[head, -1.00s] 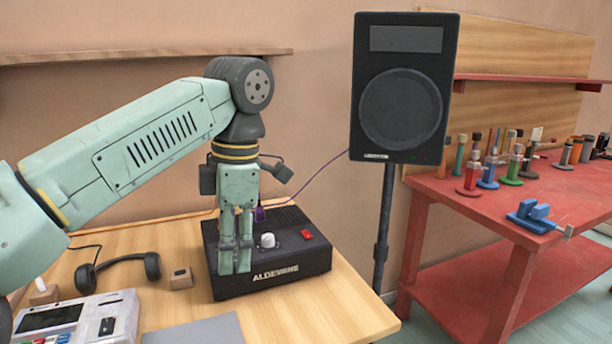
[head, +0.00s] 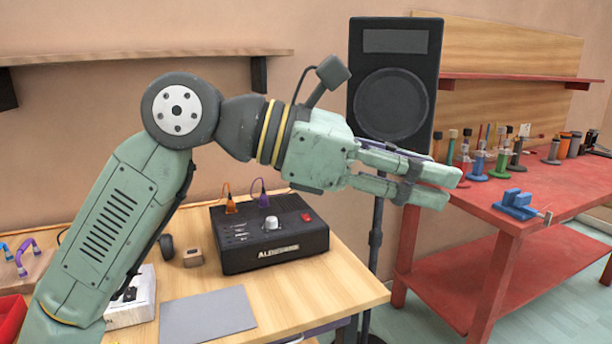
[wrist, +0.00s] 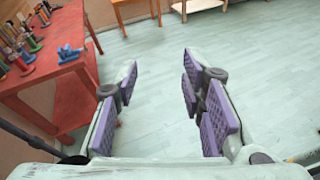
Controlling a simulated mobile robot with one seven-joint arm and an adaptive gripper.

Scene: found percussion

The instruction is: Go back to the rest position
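My gripper (head: 455,187) is raised in the air, pointing right, in front of the speaker stand in the head view. In the wrist view my gripper (wrist: 160,85) shows two fingers with purple pads set wide apart. Nothing is between them but the pale floor beyond. The black amplifier box (head: 268,240) sits on the wooden table, left of and below the gripper, and apart from it. It has a white knob, a red switch, and an orange and a purple plug at its back.
A black speaker (head: 390,85) stands on a pole behind my gripper. A red workbench (head: 480,215) with several coloured tools and a blue vise (head: 516,205) is at the right. A grey pad (head: 207,317) and a small wooden block (head: 193,258) lie on the wooden table (head: 340,275).

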